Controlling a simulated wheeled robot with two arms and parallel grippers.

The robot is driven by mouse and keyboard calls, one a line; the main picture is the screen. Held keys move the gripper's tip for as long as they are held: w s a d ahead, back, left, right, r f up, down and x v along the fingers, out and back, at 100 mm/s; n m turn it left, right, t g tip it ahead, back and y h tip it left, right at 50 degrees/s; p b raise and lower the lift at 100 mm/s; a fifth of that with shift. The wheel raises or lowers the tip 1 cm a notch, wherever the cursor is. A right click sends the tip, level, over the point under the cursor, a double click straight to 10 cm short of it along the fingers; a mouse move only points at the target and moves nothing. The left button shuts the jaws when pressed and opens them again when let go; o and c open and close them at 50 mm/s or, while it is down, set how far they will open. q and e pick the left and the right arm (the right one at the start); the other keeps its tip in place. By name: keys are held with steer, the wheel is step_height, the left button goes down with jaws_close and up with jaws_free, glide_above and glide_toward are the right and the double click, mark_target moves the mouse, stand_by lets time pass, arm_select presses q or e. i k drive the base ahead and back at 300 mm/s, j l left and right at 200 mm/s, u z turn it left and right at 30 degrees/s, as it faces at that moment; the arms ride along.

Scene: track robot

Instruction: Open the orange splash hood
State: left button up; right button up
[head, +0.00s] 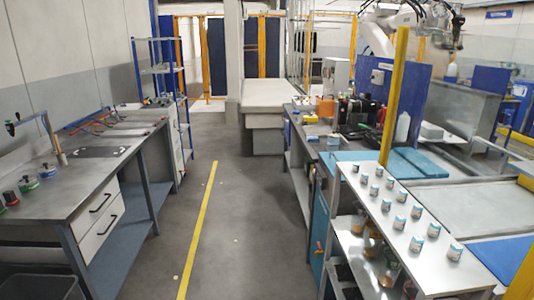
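A small orange box-like thing (325,106) stands on the long workbench (301,127) right of the aisle, some way ahead. It may be the splash hood, but it is too small to tell its shape or whether it is open. A pale grey machine (336,77) stands just behind it. Neither of my grippers is in view.
A grey workbench with white drawers (98,222) lines the left side. A blue shelf rack (160,70) stands beyond it. A shelf with several small jars (398,216) is at the near right. The floor aisle with a yellow line (200,225) is clear.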

mark_target(325, 108)
steer(key=i, duration=2.6)
